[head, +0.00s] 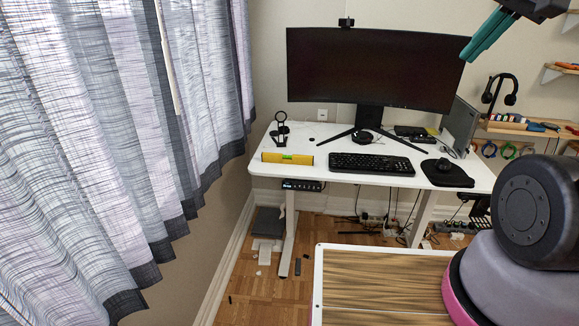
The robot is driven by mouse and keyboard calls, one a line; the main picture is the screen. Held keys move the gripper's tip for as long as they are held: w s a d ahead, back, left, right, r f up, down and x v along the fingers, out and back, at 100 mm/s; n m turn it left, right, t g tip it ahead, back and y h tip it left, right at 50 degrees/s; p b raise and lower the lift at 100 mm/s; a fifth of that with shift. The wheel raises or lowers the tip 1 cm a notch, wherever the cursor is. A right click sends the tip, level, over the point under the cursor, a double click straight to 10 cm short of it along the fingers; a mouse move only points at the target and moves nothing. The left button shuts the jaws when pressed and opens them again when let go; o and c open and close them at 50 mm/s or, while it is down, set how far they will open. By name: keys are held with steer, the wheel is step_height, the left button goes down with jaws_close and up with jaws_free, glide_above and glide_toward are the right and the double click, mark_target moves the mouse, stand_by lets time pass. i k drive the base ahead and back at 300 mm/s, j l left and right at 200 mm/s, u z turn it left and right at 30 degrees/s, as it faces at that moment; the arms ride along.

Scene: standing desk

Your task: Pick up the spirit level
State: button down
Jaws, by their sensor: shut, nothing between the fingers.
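The spirit level (287,158) is a yellow bar with a small green vial near its middle. It lies flat near the front left edge of the white desk (310,138) in the head view. My gripper (478,45) shows at the top right, with teal fingers that are shut and empty. It appears in front of the monitor's right end, high above and well to the right of the spirit level.
A black keyboard (371,163) lies right of the spirit level, and a dark stand (280,130) is behind it. A wide monitor (375,68) stands at the back. A wood-topped surface (383,285) is in front. Curtains (120,130) hang at left.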

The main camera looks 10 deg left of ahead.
mark_target(267, 157)
steer(key=i+l+u, duration=0.3)
steer(key=i+l, duration=0.15)
steer(key=i, duration=0.15)
steer(key=i+l+u, duration=0.3)
steer(key=i+l, duration=0.25)
